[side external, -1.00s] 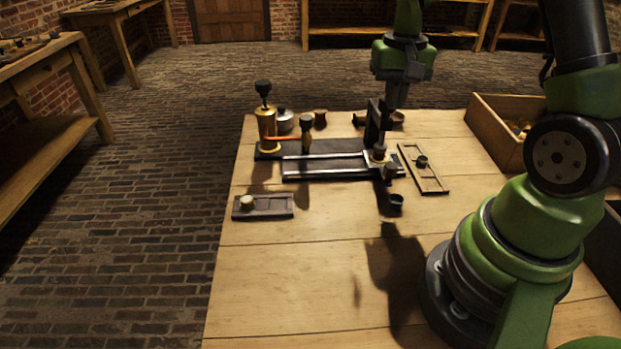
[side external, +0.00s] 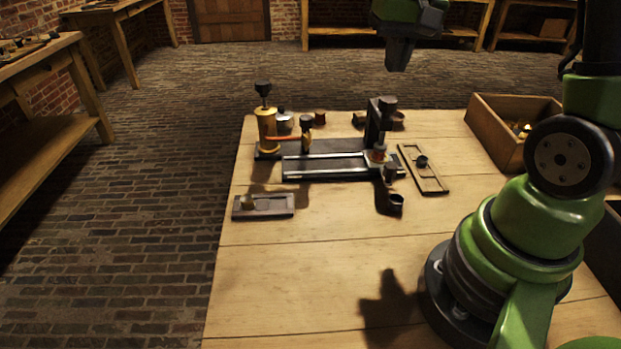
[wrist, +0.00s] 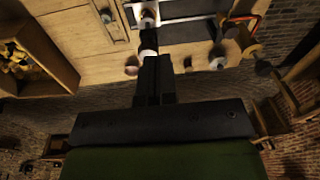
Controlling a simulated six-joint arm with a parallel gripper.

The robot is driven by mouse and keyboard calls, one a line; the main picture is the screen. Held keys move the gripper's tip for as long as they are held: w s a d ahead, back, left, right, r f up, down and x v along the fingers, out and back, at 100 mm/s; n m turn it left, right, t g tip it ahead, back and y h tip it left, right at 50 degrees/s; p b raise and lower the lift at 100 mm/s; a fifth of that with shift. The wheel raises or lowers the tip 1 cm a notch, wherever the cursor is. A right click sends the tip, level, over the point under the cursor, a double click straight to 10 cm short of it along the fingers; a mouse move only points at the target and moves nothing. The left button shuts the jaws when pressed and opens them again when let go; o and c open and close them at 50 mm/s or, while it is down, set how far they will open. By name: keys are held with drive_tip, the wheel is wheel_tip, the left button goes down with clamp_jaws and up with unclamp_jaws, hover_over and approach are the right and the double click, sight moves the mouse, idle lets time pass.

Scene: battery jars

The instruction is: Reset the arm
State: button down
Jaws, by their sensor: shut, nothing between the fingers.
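My gripper (side external: 398,55) is shut and empty, raised well above the far edge of the table (side external: 290,280) in the side external view. In the wrist view my gripper (wrist: 154,85) points toward the table, with its closed fingers near the middle. It is apart from every object. Below it on the table stands a dark press fixture (side external: 373,125) with rails (side external: 325,165) and an upright post at its right end.
Flat trays lie at left (side external: 263,206) and right (side external: 430,178). An open wooden crate (side external: 495,128) sits at the right. The near table is clear.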

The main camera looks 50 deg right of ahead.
drive_tip(key=s+a+r+n+t+y, duration=0.1)
drive_tip(key=s+a+r+n+t, duration=0.1)
drive_tip(key=s+a, duration=0.3)
drive_tip(key=s+a+r+n+t+y, duration=0.1)
drive_tip(key=s+a+r+t, duration=0.3)
drive_tip(key=a, duration=0.5)
drive_tip(key=shift+s+a+r+n, duration=0.35)
drive_tip(key=shift+s+n, duration=0.25)
drive_tip(key=shift+s, duration=0.55)
